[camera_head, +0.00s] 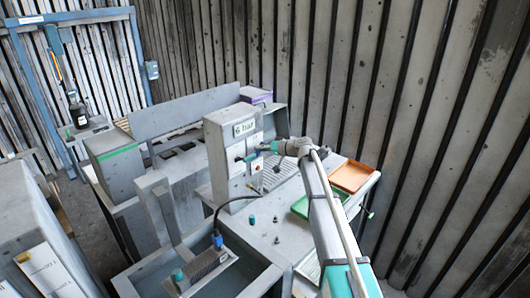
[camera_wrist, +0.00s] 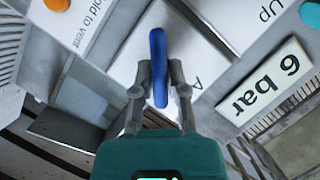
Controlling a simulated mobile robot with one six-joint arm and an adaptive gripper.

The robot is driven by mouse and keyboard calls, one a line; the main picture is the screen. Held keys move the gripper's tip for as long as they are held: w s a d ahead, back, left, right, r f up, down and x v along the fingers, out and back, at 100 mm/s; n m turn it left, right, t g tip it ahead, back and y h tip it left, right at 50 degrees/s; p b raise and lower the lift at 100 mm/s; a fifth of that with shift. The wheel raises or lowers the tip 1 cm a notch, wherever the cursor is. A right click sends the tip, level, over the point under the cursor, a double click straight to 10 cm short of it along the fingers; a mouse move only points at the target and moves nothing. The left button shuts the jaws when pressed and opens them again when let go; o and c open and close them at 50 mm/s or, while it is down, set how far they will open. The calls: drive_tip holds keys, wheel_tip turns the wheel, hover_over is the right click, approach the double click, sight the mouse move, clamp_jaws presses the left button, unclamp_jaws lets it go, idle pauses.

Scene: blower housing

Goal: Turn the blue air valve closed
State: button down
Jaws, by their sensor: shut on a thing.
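The blue air valve's lever (camera_wrist: 158,50) shows in the wrist view as a long narrow handle in front of a white plate on the panel. My gripper (camera_wrist: 160,74) has one finger on each side of the lever, shut on its lower part. In the head view my gripper (camera_head: 264,147) reaches from the right to the front of the grey panel box (camera_head: 219,150), just below the "6 bar" sign (camera_head: 245,128). The lever cannot be made out there. The sign also shows at the right in the wrist view (camera_wrist: 264,90).
An orange button (camera_wrist: 57,5) by a "hold to vent" label and a teal part (camera_wrist: 312,9) are near the wrist view's top corners. Green (camera_head: 300,207) and orange (camera_head: 350,176) trays lie on the bench right of the panel. A black cable (camera_head: 222,205) hangs in front.

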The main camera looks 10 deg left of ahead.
drive_tip(key=m+b, duration=0.1)
drive_tip(key=m+y+b, duration=0.1)
drive_tip(key=m, duration=0.1)
drive_tip(key=m+y+b, duration=0.1)
drive_tip(key=shift+w+a+f+g, duration=0.1)
drive_tip(key=shift+a+f+g, duration=0.05)
drive_tip(key=shift+f+g, duration=0.2)
drive_tip(key=shift+r+m+y+b, duration=0.1)
drive_tip(key=shift+m+y+b, duration=0.7)
drive_tip(key=shift+m, duration=0.7)
drive_tip(key=c, duration=0.7)
unclamp_jaws()
drive_tip(key=shift+o, duration=0.2)
drive_tip(key=v, duration=1.2)
